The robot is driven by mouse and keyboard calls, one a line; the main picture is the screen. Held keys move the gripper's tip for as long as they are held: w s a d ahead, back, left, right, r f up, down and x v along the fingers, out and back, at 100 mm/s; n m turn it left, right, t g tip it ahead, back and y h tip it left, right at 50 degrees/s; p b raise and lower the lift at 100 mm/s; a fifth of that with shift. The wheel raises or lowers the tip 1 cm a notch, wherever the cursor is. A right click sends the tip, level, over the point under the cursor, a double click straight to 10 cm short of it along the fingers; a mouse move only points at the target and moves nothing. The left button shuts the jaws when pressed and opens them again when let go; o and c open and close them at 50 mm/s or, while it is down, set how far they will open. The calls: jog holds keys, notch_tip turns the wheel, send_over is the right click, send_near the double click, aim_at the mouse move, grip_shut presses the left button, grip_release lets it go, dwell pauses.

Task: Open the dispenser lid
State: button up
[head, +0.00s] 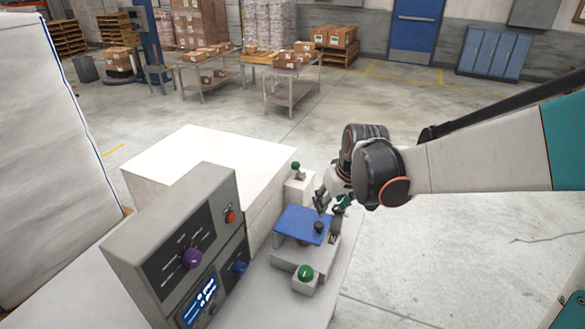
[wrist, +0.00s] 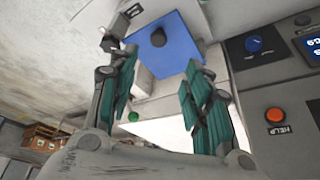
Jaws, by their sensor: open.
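The dispenser lid is a flat blue plate (head: 299,223) with a black knob (head: 318,227) near its right edge. It lies over a small light grey dispenser base (head: 283,257) on the pale counter and looks nearly flat. In the wrist view the blue lid (wrist: 183,48) and its black knob (wrist: 158,37) show beyond my fingertips. My gripper (head: 330,203) is at the lid's far right side, close to the knob. Its green-padded fingers (wrist: 160,62) are apart, with nothing seen between them. Whether a finger touches the lid, I cannot tell.
A grey control console (head: 178,242) with knobs and a display stands left of the dispenser. A white box (head: 212,165) is behind it. Floor to the right is open.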

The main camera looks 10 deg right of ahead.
aim_at(319, 224)
jog(key=b+x, duration=0.2)
jog(key=x, duration=1.2)
jog(key=shift+d+b, duration=0.15)
jog(key=shift+b, duration=0.25)
jog(key=shift+c, duration=0.2)
grip_shut()
